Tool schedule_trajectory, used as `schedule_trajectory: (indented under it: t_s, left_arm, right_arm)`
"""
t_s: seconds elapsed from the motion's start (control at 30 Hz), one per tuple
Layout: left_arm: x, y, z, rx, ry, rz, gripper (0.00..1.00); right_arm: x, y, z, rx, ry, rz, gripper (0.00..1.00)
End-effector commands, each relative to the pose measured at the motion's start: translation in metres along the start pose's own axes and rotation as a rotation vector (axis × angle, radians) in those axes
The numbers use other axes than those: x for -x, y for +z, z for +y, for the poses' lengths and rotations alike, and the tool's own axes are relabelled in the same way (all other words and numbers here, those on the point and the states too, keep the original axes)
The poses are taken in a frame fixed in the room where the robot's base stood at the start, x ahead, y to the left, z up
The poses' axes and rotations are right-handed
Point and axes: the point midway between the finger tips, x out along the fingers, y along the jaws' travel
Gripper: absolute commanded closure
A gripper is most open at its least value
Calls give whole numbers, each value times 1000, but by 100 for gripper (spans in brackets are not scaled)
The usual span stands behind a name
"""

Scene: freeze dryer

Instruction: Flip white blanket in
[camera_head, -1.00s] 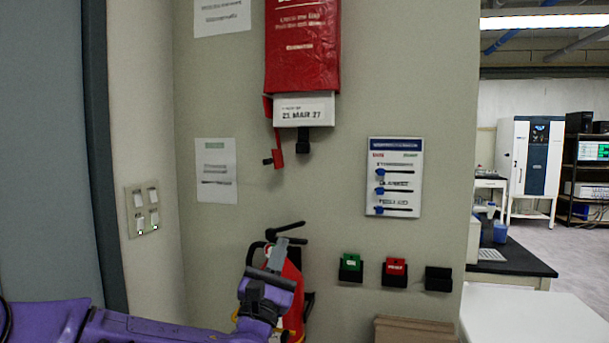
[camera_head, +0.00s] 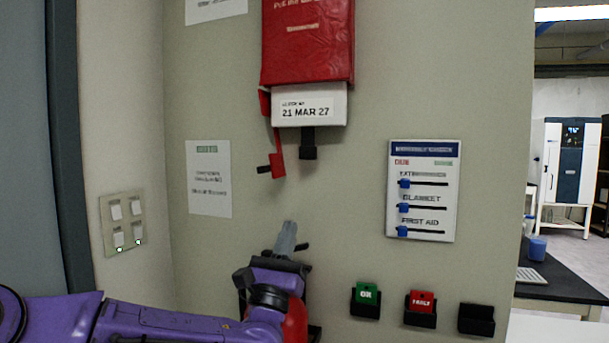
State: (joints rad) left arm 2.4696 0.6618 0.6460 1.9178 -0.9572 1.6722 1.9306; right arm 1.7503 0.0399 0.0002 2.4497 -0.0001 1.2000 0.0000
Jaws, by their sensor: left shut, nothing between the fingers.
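A red pouch (camera_head: 308,45) hangs on the wall at the upper middle. A white piece (camera_head: 325,108) marked "21 MAR 27", perhaps the white blanket, sticks out below it, with a black tab (camera_head: 308,147) hanging under it. A red tag (camera_head: 277,163) hangs at its left. My left gripper (camera_head: 287,226) is below these, shut and empty, pointing up and touching nothing that I can see. My right gripper is not in view.
A board (camera_head: 423,190) with blue sliders, one row labelled "BLANKET", hangs to the right. Below it are a green tag (camera_head: 367,293), a red tag (camera_head: 421,301) and an empty black holder (camera_head: 477,319). A red extinguisher (camera_head: 296,322) is partly hidden behind my left arm. Wall switches (camera_head: 122,222) are at left.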

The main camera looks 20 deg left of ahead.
Motion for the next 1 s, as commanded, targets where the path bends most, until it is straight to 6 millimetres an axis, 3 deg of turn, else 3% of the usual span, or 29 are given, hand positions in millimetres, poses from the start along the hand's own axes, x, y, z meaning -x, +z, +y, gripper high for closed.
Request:
schedule_trajectory:
  t_s: [0.27, 0.7, 1.0]
  left_arm:
    - [-18, 0, -9, 7, -12, -1, 100]
    - [-111, 6, -8, 6, -8, -1, 100]
    - [-130, 27, -7, 5, -8, 0, 100]
  right_arm:
    - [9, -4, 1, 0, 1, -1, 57]
    - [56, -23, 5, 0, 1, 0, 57]
    - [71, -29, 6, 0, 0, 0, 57]
